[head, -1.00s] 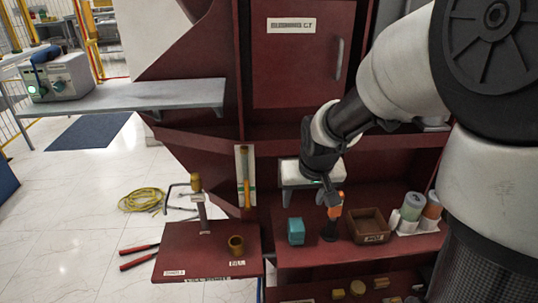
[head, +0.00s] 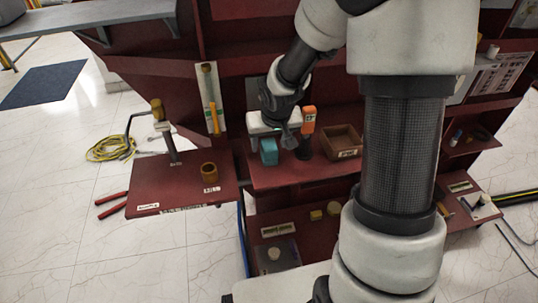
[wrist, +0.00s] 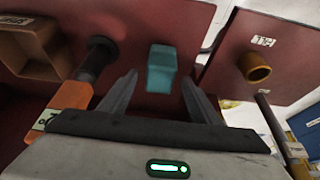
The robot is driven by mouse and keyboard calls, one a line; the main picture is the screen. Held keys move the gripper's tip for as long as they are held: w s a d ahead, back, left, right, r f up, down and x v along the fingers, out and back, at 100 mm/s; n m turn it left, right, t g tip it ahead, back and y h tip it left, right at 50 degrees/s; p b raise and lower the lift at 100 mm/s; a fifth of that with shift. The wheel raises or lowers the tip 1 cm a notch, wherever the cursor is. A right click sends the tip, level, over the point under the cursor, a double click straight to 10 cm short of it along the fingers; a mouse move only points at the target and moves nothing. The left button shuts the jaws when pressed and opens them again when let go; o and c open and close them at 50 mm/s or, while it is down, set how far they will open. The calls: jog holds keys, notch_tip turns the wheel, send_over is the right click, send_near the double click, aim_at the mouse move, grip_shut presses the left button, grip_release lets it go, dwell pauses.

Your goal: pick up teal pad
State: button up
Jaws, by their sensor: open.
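The teal pad (head: 269,151) is a small block on the dark red shelf (head: 262,180), near its left end. In the wrist view the teal pad (wrist: 161,68) lies ahead of my gripper (wrist: 160,85), roughly between the lines of its two fingers. The fingers are apart and hold nothing. In the head view my gripper (head: 287,135) is close to the pad, above it and slightly to its right; contact cannot be made out.
An orange tool with a black end (head: 307,120) stands close right of the pad. A brown open box (head: 341,142) is further right. On the left, a separate red board (head: 180,182) carries a brass ring (head: 209,171) and a post.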

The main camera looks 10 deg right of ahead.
aim_at(269, 144)
jog(key=shift+x, duration=1.15)
jog(key=shift+r, duration=0.1)
jog(key=c, duration=1.2)
jog(key=shift+o, duration=0.2)
notch_tip(269, 144, up, 10)
jog(key=p, duration=0.3)
